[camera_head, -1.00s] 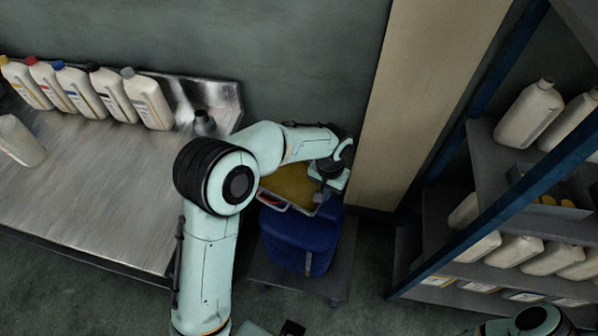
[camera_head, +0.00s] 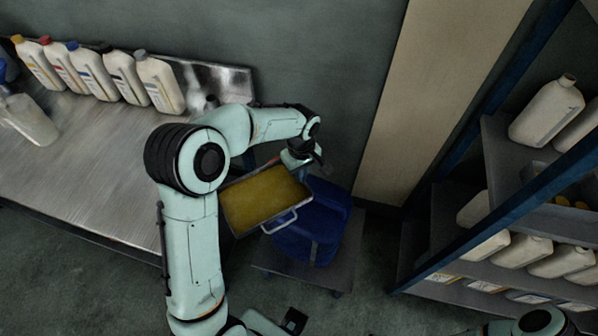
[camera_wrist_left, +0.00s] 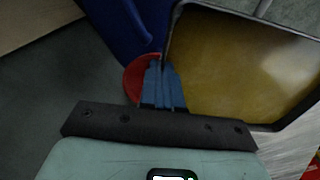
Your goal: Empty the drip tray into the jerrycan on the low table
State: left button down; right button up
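The drip tray (camera_head: 230,224) is a shallow grey metal pan with a wire handle at its front. Yellow-brown oil covers its floor. It hangs in the air, partly over the blue jerrycan (camera_head: 327,247) and left of it. The jerrycan stands on the low table (camera_head: 344,262); its opening is not clear. My left gripper (camera_head: 312,163) is at the tray's back right corner. In the left wrist view its fingers (camera_wrist_left: 162,82) are together at the tray's edge (camera_wrist_left: 170,35), with a red round piece behind them. My right gripper is out of view.
A metal workbench (camera_head: 100,180) with several white bottles along its back stands at the left. A blue-framed shelf (camera_head: 470,225) with several white containers is at the right. A beige pillar (camera_head: 430,90) rises behind the low table. Floor is free in front.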

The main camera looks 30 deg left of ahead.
pick_arm(q)
jog(key=shift+a+n, duration=0.25)
jog(key=shift+n, duration=0.15)
jog(key=shift+f+b, duration=1.1)
jog(key=shift+f, duration=0.9)
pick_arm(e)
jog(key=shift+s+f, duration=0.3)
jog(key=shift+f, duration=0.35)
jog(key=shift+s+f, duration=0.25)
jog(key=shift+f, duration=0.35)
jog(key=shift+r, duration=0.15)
pick_arm(q)
jog(key=shift+r+g+p, duration=0.1)
jog(key=shift+g+p, duration=0.3)
jog(key=shift+p, duration=0.5)
jog(key=shift+g+p, duration=0.3)
jog(key=shift+p, duration=0.35)
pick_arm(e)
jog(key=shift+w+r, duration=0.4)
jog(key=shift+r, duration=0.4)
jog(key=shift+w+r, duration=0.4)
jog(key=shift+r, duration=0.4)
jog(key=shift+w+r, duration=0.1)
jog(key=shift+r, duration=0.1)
